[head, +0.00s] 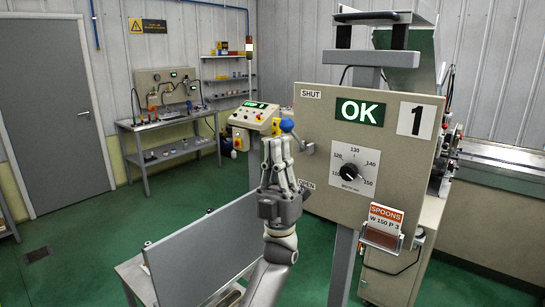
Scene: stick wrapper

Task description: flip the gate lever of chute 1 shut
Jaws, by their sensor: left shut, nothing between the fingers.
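The gate lever of chute 1 is on the left edge of the beige panel (340,205), marked with a "1". Its blue ball knob (287,125) points up and left from a grey pivot (308,148). The lever stands between the "SHUT" label (311,94) above and the "OPEN" label (307,184) below. My left gripper (277,146) is shut and empty, fingers pointing up. Its fingertips are just under the knob; I cannot tell whether they touch it. The gripper hides part of the lever arm. My right gripper is not in view.
The panel carries a green "OK" sign (360,112), a dial (351,174) and a "SPOONS" card (384,218). A yellowish control box (252,117) is behind the gripper. A grey flat plate (200,252) stands at lower left. Open green floor lies left.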

